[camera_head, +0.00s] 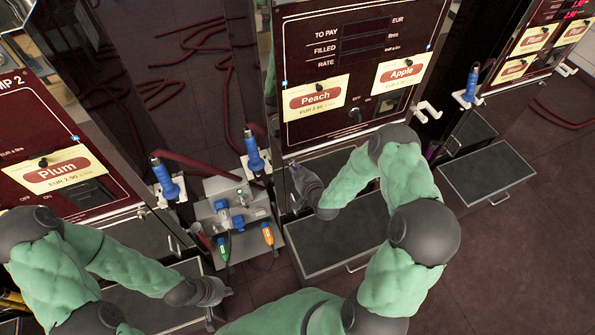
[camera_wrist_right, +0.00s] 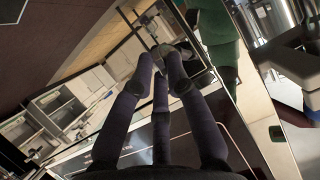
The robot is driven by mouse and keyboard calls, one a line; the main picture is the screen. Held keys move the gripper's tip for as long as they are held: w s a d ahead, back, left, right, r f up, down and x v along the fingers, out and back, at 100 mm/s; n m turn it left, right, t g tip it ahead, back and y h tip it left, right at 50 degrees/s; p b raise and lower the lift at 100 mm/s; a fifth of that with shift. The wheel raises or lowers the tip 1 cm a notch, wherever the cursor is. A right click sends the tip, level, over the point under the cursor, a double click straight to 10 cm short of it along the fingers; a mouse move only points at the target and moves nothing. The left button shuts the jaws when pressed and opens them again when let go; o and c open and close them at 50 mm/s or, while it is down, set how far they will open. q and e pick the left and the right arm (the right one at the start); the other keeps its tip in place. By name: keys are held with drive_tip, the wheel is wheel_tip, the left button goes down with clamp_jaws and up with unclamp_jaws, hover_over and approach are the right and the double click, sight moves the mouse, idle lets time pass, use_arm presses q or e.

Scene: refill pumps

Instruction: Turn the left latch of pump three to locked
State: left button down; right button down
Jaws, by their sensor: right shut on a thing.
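The middle pump (camera_head: 350,60) has a dark red front with Peach and Apple labels; I take it as pump three, though no number shows. My right gripper (camera_head: 299,180) is at the lower left edge of this pump. In the right wrist view its dark fingers (camera_wrist_right: 160,75) close together at their tips on a small pale piece, apparently the left latch (camera_wrist_right: 165,49). The fingers hide most of the latch, so its turn cannot be read. My left gripper (camera_head: 222,291) is low at the left, away from this pump; its opening is unclear.
A grey unit (camera_head: 235,210) with green and orange plugs stands between the pumps. Blue nozzles (camera_head: 254,153) hang beside it. The pump with the Plum label (camera_head: 55,172) is at left. Red hoses lie behind.

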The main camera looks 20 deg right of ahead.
drive_tip(key=shift+n+h, duration=0.4)
idle(0.4)
drive_tip(key=c, duration=1.5)
unclamp_jaws()
drive_tip(key=shift+s, duration=0.1)
drive_tip(key=v, duration=1.1)
drive_tip(key=shift+s+r, duration=0.2)
drive_tip(key=shift+s, duration=0.15)
drive_tip(key=shift+a, duration=0.15)
